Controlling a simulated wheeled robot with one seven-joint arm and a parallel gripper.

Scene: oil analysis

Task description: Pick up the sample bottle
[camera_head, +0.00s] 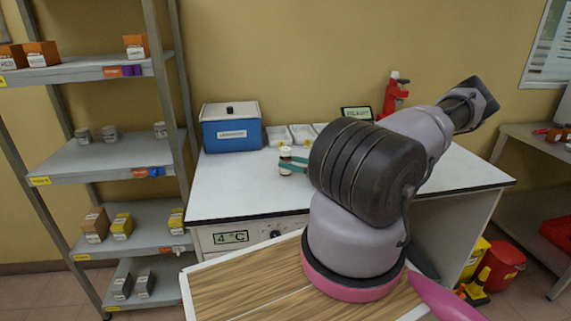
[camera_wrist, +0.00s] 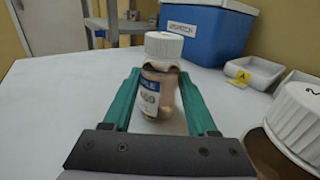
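The sample bottle (camera_wrist: 160,85) is a small brown-amber bottle with a white cap and a white-and-blue label. It stands upright on the white worktop in the wrist view. It also shows left of my arm in the head view (camera_head: 286,154). My gripper (camera_wrist: 160,90) has two green fingers, one on each side of the bottle at about label height. The fingertips look close to its sides, but I cannot tell whether both touch it. The gripper also shows in the head view (camera_head: 291,166), partly hidden by my arm.
A second white-capped brown bottle (camera_wrist: 298,125) is close on the right in the wrist view. A blue box (camera_head: 232,130) and white trays (camera_head: 302,132) stand at the back. A red device (camera_head: 395,92) stands behind my arm. The worktop's left part (camera_head: 235,185) is clear.

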